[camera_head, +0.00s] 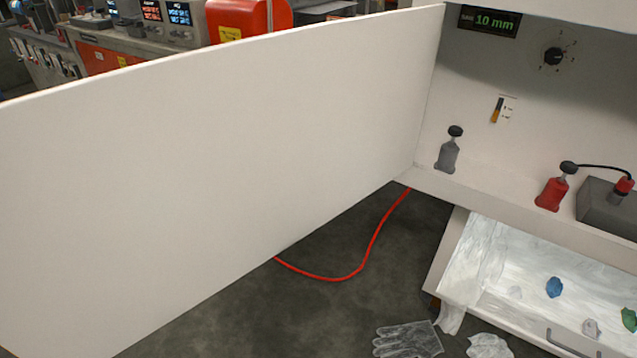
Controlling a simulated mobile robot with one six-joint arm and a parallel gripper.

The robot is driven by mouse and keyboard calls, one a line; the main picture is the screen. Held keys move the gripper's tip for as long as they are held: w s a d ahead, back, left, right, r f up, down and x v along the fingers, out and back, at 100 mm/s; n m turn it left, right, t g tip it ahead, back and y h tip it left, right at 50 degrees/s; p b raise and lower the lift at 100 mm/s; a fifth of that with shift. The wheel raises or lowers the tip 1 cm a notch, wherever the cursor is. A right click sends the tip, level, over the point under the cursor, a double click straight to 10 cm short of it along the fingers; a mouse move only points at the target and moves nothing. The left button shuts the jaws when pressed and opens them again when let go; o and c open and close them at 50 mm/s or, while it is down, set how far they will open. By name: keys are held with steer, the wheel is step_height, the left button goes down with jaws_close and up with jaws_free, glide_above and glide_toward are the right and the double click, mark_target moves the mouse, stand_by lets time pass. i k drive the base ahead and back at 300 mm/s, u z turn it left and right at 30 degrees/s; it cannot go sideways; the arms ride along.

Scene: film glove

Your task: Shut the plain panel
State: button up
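The plain panel (200,165) is a large white door-like sheet filling the left and middle of the head view. It stands swung wide open, its right edge meeting the left side of a white cabinet (480,130). The panel's far left end runs out of the picture. My gripper does not show in this view. No handle shows on the visible face of the panel.
Below the cabinet's ledge, an open drawer (448,265) holds plastic film and coloured scraps. A clear glove (408,340) and crumpled film (488,346) lie on the floor. A red cable (368,250) runs under the panel. Grey (449,152) and red (551,192) bottle-like items stand on the ledge.

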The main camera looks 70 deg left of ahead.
mark_target(130, 197)
steer(key=z, duration=0.25)
steer(key=k, duration=2.15)
steer(key=u, duration=1.8)
steer(key=i, duration=0.45)
steer(key=z, duration=0.3)
